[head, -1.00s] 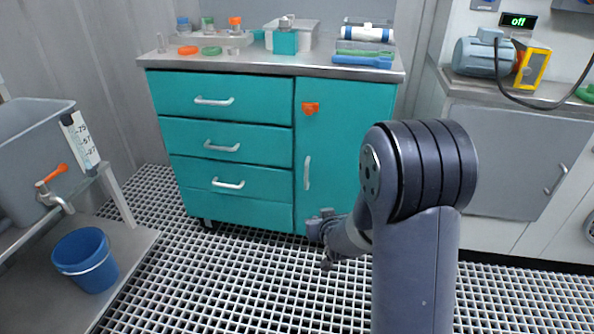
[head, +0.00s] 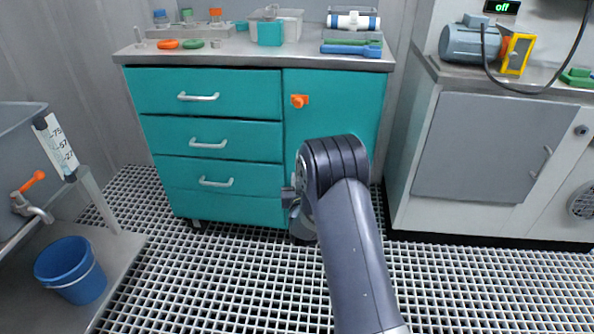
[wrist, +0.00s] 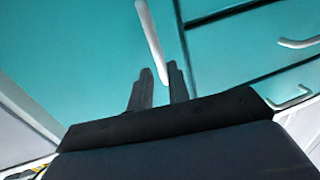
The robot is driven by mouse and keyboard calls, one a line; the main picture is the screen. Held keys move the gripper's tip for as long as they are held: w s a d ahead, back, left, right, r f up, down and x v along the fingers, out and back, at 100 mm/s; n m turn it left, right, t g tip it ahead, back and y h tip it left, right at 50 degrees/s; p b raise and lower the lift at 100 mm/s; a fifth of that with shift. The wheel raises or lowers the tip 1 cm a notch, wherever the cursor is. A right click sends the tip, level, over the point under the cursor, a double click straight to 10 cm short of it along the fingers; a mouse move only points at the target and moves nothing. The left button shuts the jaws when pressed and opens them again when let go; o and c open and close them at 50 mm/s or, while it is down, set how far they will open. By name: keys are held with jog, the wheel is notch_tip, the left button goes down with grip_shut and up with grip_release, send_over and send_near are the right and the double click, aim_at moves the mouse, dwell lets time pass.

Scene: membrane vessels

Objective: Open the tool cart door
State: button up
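The teal tool cart (head: 205,135) stands ahead with its door (head: 340,110) on the right side, shut. An orange latch (head: 299,100) sits at the door's upper left. The pale door handle (wrist: 150,38) shows in the wrist view; in the head view my arm hides it. My gripper (wrist: 160,72) is open, its two dark fingers either side of the handle's near end in the picture. I cannot tell whether they touch it. In the head view my gripper (head: 290,196) is low in front of the door's left edge, mostly hidden by my arm.
Drawers with pale handles (head: 198,97) fill the cart's left side. Bottles, trays and tools stand on its top (head: 215,52). A blue bucket (head: 72,270) is at lower left. A grey cabinet (head: 480,150) stands at right. The grating floor (head: 230,290) is clear.

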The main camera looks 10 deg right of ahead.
jog(key=shift+w+d+b, duration=0.2)
jog(key=shift+w+b, duration=0.1)
jog(key=shift+w, duration=1.15)
jog(key=shift+w+d+b, duration=0.15)
jog(key=shift+w+b, duration=0.15)
jog(key=shift+w, duration=1.15)
jog(key=shift+c, duration=0.5)
grip_shut()
